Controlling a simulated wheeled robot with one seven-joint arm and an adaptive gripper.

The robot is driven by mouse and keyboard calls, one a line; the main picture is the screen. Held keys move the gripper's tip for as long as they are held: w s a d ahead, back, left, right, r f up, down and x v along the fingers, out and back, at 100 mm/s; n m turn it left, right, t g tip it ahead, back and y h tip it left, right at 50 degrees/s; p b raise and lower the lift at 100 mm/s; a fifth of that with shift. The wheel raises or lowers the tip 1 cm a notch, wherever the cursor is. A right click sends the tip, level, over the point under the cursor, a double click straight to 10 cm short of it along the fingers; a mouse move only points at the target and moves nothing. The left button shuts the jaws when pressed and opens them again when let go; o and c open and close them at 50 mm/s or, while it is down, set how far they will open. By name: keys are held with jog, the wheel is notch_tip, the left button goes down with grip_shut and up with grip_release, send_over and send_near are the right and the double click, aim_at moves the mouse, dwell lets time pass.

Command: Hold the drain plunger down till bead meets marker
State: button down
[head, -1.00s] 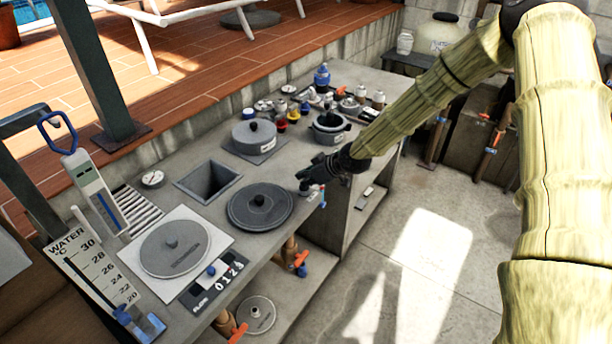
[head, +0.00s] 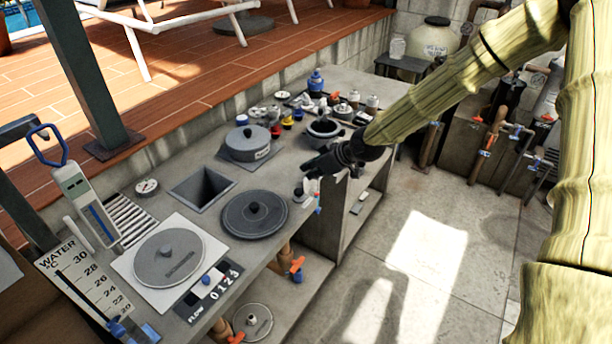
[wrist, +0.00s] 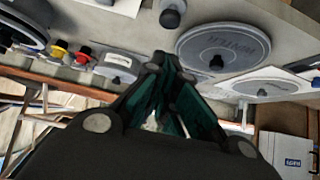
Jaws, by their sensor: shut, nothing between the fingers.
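My gripper (head: 312,170) is shut and empty, above the front edge of the grey bench, right of the dark round lid (head: 255,214). A small dark knob with a pale base (head: 299,192), possibly the drain plunger, stands just below the gripper, apart from it as far as I can tell. A dark knob also shows ahead of the fingers in the wrist view (wrist: 172,15). The FLOW gauge (head: 210,289), at the bench's front, carries numbers and a small blue bead (head: 205,280). Its marker is too small to make out surely.
A white plate (head: 135,262) with a grey disc lies left of the dark lid. A square opening (head: 203,188) is behind it. A grey pot (head: 247,143) and several bottles and caps crowd the back. A WATER scale (head: 80,275) stands at left.

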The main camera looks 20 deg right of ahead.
jog(key=shift+b+v, duration=0.55)
jog(key=shift+v, duration=1.65)
jog(key=s+a+f+m+g+h+b, duration=0.1)
jog(key=s+a+f+m+g, duration=0.15)
jog(key=s+f, duration=0.8)
jog(key=s+a+f+m+g+h+b, duration=0.15)
jog(key=s+a+f, duration=0.4)
jog(key=f, duration=0.75)
jog(key=s+d+f+m+g+h, duration=0.1)
jog(key=s+f, duration=0.3)
jog(key=s, duration=0.5)
jog(key=s+d+f+m+g+h, duration=0.1)
jog(key=s+f, duration=0.4)
jog(key=s, duration=0.4)
jog(key=s+d+f+m+g+h, duration=0.1)
jog(key=s+f, duration=0.3)
jog(key=s, duration=0.5)
jog(key=shift+d+f+m+b, duration=0.3)
jog(key=shift+d+f+m, duration=0.1)
jog(key=shift+d+m, duration=0.15)
jog(key=shift+s, duration=0.1)
